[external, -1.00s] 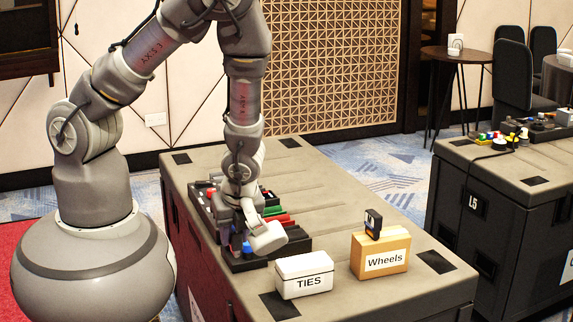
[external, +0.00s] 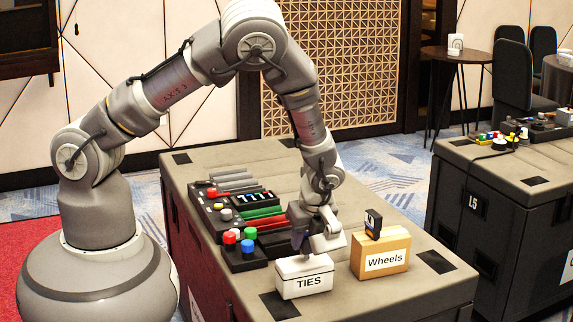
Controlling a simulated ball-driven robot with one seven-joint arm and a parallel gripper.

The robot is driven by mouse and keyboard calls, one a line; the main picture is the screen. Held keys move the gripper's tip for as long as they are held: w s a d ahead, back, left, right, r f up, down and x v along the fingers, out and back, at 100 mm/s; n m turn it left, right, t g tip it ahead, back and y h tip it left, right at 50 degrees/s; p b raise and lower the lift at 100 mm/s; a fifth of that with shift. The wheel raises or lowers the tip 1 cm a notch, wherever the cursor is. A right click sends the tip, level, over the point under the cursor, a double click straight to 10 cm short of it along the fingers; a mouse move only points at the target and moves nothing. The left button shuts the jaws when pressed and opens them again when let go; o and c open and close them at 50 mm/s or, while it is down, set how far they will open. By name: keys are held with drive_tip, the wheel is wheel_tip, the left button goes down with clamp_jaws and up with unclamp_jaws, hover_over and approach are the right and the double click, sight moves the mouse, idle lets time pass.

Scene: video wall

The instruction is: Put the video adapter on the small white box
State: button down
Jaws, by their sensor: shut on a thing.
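The small white box (external: 304,284), labelled TIES, stands lidded on the near part of the grey case top. My gripper (external: 308,244) is just above and behind this box, pointing down. It is shut on a small dark thing (external: 302,241), which I take to be the video adapter. The adapter is small and partly hidden by the gripper, so its shape is unclear. I cannot tell whether it touches the lid of the white box.
A tan box (external: 384,263) labelled Wheels stands just right of the white box, with a small black device (external: 373,223) upright on it. A black control console (external: 226,222) with coloured buttons and a display lies behind left. The case top (external: 420,285) is clear at the right front.

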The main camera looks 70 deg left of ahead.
drive_tip(key=shift+f, duration=0.25)
drive_tip(key=c, duration=0.8)
unclamp_jaws()
drive_tip(key=shift+c, duration=0.2)
drive_tip(key=p+v, duration=0.4)
drive_tip(key=v, duration=0.8)
drive_tip(key=w+d+r+n+t+h, duration=0.25)
drive_tip(key=w+r+n, duration=0.4)
drive_tip(key=r, duration=0.75)
drive_tip(key=w+a+r+n+t+h, duration=0.1)
drive_tip(key=w+r+n+t, duration=0.15)
drive_tip(key=r, duration=0.75)
drive_tip(key=w+a+r+n+t+h, duration=0.1)
drive_tip(key=w+a+r+t, duration=0.15)
drive_tip(key=r, duration=0.65)
drive_tip(key=s+a+r+n+t, duration=0.1)
drive_tip(key=s+r, duration=0.3)
drive_tip(key=r, duration=0.7)
drive_tip(key=s+r+n+t, duration=0.4)
drive_tip(key=s+r, duration=0.1)
drive_tip(key=r, duration=0.6)
drive_tip(key=s+a+r+n+t, duration=0.1)
drive_tip(key=s+r+n+t, duration=0.2)
drive_tip(key=r, duration=0.8)
drive_tip(key=shift+s+a+r, duration=0.25)
drive_tip(key=shift+s+a, duration=0.1)
drive_tip(key=shift+s, duration=0.45)
